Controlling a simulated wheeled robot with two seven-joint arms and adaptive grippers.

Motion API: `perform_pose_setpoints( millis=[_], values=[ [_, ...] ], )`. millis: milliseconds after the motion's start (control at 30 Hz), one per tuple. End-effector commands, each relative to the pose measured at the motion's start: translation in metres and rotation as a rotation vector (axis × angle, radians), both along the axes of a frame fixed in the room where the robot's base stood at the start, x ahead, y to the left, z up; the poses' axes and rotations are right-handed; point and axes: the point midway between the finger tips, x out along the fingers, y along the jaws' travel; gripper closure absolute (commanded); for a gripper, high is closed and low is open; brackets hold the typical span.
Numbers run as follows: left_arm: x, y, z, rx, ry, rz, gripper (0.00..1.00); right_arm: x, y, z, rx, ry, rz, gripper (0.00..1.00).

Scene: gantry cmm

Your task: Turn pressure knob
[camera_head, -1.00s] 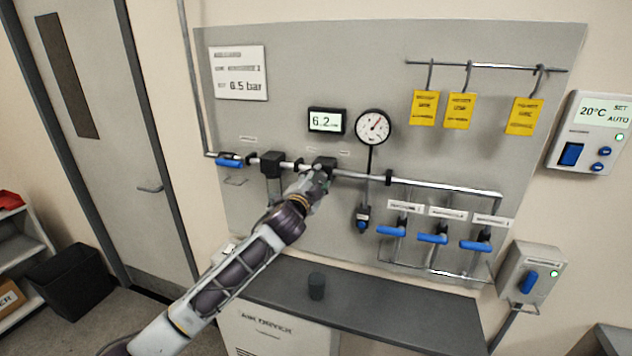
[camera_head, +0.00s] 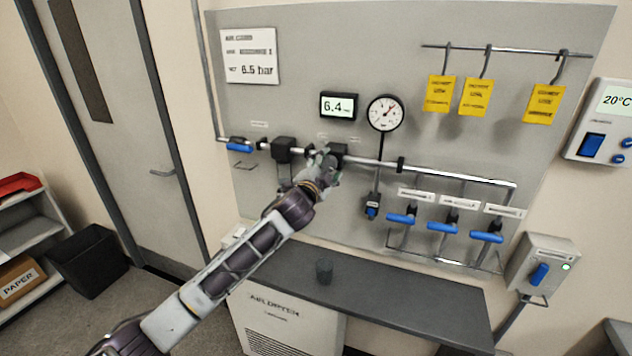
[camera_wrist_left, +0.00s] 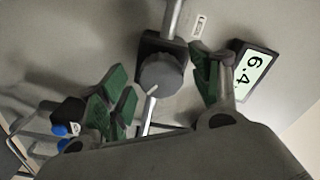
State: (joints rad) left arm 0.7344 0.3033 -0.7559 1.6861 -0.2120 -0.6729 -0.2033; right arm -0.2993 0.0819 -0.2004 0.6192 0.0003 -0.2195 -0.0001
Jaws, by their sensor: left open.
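The pressure knob (camera_wrist_left: 163,76) is a grey round cap with a pale pointer line, on a dark regulator block on the pipe. In the head view the gripper mostly covers it; part of the dark regulator (camera_head: 338,150) shows. My left gripper (camera_head: 322,166) is at the regulator. In the wrist view the green-padded fingers of the left gripper (camera_wrist_left: 160,88) are spread, one on each side of the knob, with visible gaps. The digital display (camera_head: 338,106) reads 6.4. The round gauge (camera_head: 385,113) is right of it. The card (camera_head: 249,56) reads 6.5 bar. My right gripper is out of view.
Blue-handled valves (camera_head: 443,227) sit lower right on the panel, another blue handle (camera_head: 240,147) at left. Yellow tags (camera_head: 475,97) hang at upper right.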

Motion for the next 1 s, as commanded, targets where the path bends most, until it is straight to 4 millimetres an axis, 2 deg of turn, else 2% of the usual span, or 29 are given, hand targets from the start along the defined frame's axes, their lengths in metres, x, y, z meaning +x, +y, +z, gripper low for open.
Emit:
perform_pose_setpoints(
  millis=[267, 1000],
  values=[
    [-0.019, 0.006, -0.001, 0.000, 0.001, -0.001, 0.37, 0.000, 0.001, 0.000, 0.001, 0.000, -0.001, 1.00],
    [-0.088, 0.028, -0.002, 0.001, 0.002, 0.000, 0.37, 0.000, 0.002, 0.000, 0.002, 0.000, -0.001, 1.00]
  ],
)
